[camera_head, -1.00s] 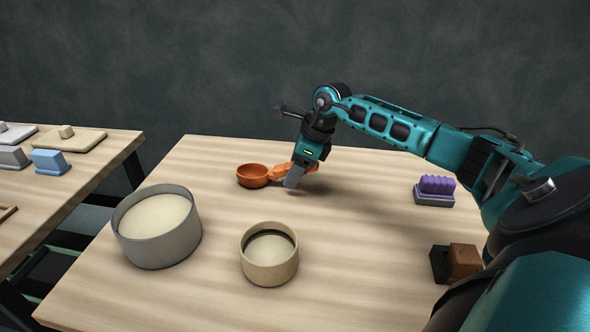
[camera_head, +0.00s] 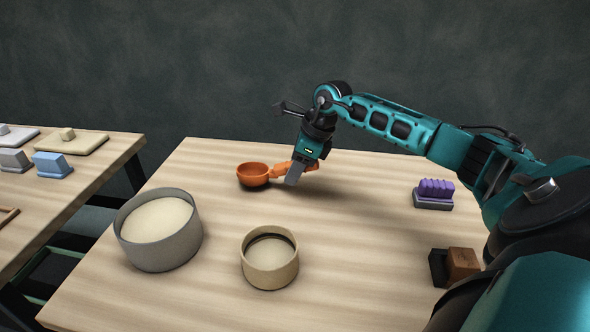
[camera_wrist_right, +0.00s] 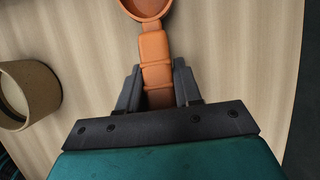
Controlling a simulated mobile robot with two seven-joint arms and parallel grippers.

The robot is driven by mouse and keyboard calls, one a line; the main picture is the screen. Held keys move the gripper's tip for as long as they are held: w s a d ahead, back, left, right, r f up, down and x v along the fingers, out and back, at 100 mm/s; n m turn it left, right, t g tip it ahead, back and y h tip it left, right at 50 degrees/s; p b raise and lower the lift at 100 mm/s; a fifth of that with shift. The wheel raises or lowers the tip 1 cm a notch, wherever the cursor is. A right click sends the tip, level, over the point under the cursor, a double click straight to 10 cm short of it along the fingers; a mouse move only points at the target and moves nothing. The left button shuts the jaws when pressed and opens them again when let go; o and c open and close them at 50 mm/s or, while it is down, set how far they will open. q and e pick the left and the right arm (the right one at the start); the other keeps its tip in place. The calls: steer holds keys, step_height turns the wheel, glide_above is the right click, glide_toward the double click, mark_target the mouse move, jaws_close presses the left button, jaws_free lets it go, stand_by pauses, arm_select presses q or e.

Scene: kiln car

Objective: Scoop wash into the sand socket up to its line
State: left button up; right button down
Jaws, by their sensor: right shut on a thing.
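My right gripper (camera_head: 296,174) is shut on the handle of an orange scoop (camera_head: 253,170) near the back of the table. The right wrist view shows the handle (camera_wrist_right: 155,62) between the two fingers, with the bowl beyond them. The bowl looks empty in the head view. A grey tub of pale wash (camera_head: 158,250) stands at the left of the table. A tan round socket (camera_head: 270,270) stands at the front middle, with a dark line around its inside wall and pale material below it. The socket also shows in the right wrist view (camera_wrist_right: 40,95). My left gripper is out of view.
A purple-topped block on a grey base (camera_head: 433,200) sits at the right. A black and brown block (camera_head: 462,264) lies at the front right, near my arm. A second table (camera_head: 100,172) at the left holds several blocks. The wood between scoop and socket is clear.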

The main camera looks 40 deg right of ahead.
mark_target(287, 164)
steer(key=shift+r+p, duration=1.95)
steer(key=shift+r, duration=0.95)
steer(key=shift+f, duration=0.1)
